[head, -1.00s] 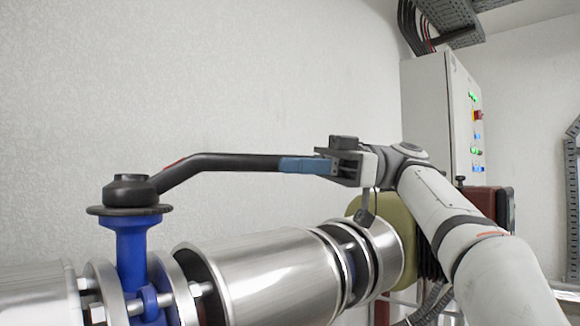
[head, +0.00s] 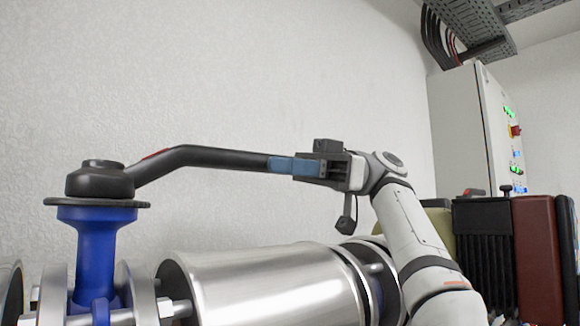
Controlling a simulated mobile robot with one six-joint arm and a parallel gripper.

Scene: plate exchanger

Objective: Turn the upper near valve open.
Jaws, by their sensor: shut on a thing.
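The valve has a blue body (head: 103,255) clamped between pipe flanges, with a black round hub (head: 100,180) on top. Its long black lever (head: 205,158) runs from the hub to the right, roughly along the silver pipe and above it. My gripper (head: 297,166) is shut on the far end of the lever, at its right tip. My arm reaches in from the lower right.
A shiny silver pipe (head: 255,283) lies below the lever, with flanges at its right end. A dark red and black plate stack (head: 538,255) stands at the right. A control cabinet (head: 462,130) with lit buttons is behind it. The white wall behind the lever is bare.

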